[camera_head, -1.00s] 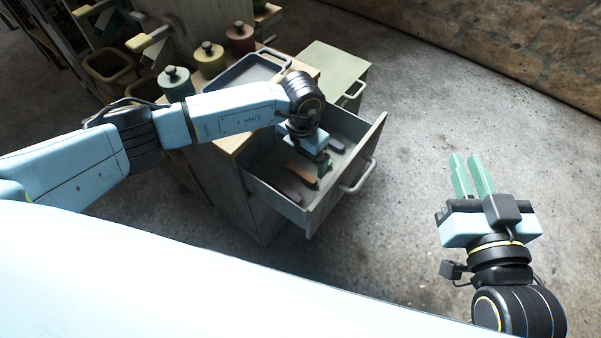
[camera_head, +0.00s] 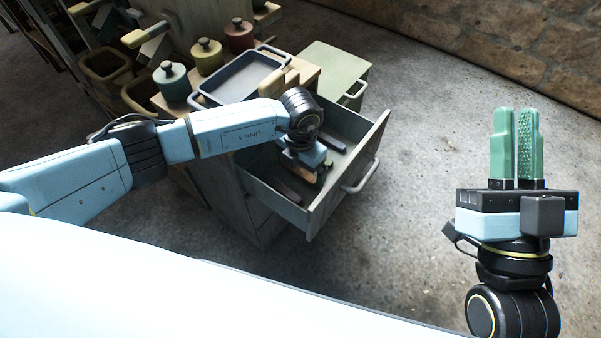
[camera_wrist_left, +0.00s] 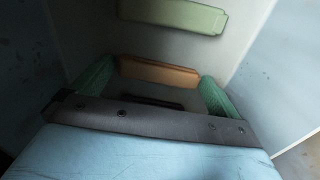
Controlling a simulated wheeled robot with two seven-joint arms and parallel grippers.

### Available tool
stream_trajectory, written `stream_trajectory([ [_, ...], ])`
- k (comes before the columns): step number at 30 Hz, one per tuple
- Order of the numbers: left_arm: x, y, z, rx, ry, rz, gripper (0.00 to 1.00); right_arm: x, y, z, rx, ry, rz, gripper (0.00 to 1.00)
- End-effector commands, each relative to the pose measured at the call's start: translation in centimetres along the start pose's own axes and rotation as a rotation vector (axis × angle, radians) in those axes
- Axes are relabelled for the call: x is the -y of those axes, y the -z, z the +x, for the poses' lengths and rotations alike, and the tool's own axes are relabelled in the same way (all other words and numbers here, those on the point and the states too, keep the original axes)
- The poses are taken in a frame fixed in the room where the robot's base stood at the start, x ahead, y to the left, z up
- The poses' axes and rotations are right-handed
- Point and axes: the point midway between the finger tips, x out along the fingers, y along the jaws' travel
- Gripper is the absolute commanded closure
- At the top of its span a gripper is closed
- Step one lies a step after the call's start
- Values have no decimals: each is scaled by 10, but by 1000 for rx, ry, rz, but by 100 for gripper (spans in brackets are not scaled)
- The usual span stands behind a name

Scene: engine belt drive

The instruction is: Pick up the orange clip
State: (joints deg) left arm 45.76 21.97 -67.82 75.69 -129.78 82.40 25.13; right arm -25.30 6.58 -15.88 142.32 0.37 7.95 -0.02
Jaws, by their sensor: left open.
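The orange clip (camera_wrist_left: 158,73) lies in the open drawer and shows between the fingers of my left gripper (camera_wrist_left: 155,90) in the left wrist view. The fingers are open, one beyond each end of the clip, apart from it as far as I can see. In the head view my left gripper (camera_head: 312,172) is down inside the drawer (camera_head: 318,216), and its body hides most of the orange clip (camera_head: 302,173). My right gripper (camera_head: 515,148) is at the right, over the floor, empty, its green fingers pointing up with a gap between them.
Drawer walls stand close on both sides. A blue-grey tray (camera_head: 243,78) and several lidded jars (camera_head: 207,57) stand on the cabinet top.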

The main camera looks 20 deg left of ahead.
Motion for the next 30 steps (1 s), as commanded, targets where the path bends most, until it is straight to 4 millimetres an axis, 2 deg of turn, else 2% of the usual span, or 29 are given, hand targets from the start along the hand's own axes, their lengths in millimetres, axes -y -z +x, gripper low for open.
stream_trajectory([
  [3,0,0,0,0,0,0,1,0,0,0,1,0,0,83],
  [9,0,0,0,0,0,0,28,0,0,0,2,0,0,83],
  [11,0,0,0,0,0,0,33,0,0,0,2,0,0,83],
  [23,0,0,-7,1,0,0,33,0,-3,2,29,0,0,83],
  [30,0,0,-32,1,0,0,33,-2,-20,1,200,-7,-4,83],
])
